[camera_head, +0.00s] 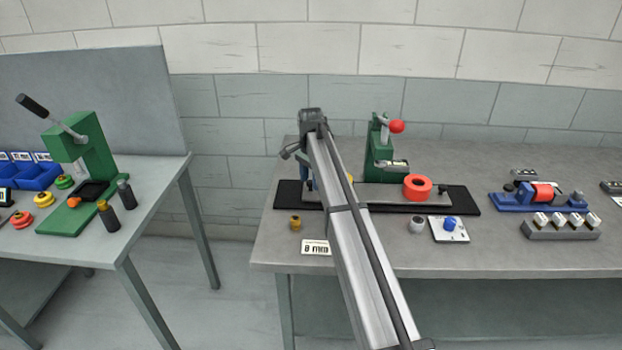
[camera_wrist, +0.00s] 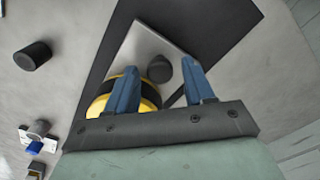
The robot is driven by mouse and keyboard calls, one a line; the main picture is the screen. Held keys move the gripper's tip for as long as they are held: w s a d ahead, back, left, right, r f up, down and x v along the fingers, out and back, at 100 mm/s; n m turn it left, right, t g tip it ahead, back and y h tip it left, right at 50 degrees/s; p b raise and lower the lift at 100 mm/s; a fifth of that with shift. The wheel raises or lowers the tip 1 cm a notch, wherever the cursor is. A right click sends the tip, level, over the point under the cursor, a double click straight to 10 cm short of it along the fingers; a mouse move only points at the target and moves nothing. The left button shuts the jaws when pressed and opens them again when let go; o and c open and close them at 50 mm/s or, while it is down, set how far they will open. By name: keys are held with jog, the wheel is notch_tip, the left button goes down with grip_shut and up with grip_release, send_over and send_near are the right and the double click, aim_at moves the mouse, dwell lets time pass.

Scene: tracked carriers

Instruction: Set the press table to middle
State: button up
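The press table looks like a long grey slide plate (camera_head: 385,199) on a black base (camera_head: 465,201), below a green press (camera_head: 380,150) with a red ball handle (camera_head: 397,126). An orange ring (camera_head: 417,186) sits toward its right end. My gripper (camera_head: 309,183) is at the left end of the plate, and my arm hides part of it. In the wrist view my gripper's blue fingers (camera_wrist: 158,68) are apart, with a dark knob (camera_wrist: 160,69) on the grey plate between them. I cannot tell whether they touch it. A yellow and black round part (camera_wrist: 98,104) is partly behind the left finger.
A brass piece (camera_head: 295,222) and a label card (camera_head: 316,247) lie in front of the base. A grey cylinder (camera_head: 416,225) and a blue button on a white plate (camera_head: 449,228) stand farther right. A blue fixture (camera_head: 515,200) and a grey block rack (camera_head: 560,231) are at right.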

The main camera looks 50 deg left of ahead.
jog(key=shift+r, duration=0.15)
notch_tip(320, 180, up, 14)
jog(key=shift+f, duration=0.25)
dwell(0.5)
dwell(0.4)
